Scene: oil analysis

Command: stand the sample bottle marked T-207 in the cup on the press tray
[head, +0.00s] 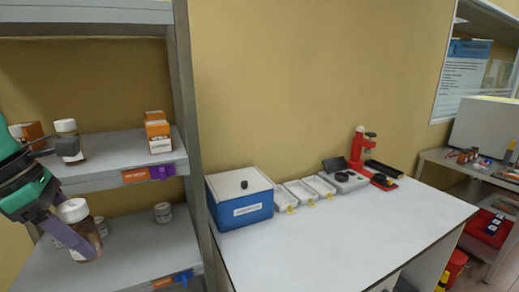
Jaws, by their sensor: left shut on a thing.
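A brown sample bottle with a white cap (73,210) is at the lower left, in front of the shelf unit. My left gripper (84,246), with purple fingers, is shut on this bottle, which looks slightly tilted. The bottle's marking cannot be read, so I cannot tell whether it is T-207. Another white-capped brown bottle (66,127) stands on the upper shelf, partly hidden by my gripper. The red press (358,146) stands at the back of the white bench. A dark round piece (379,177) at its base may be the cup. My right gripper is not in view.
The shelf unit's upright (187,100) stands between the held bottle and the bench. A blue box (240,206), white trays (300,191) and a grey device (344,180) line the bench's back. Orange boxes (157,129) and jars occupy the shelves. The bench front (330,240) is clear.

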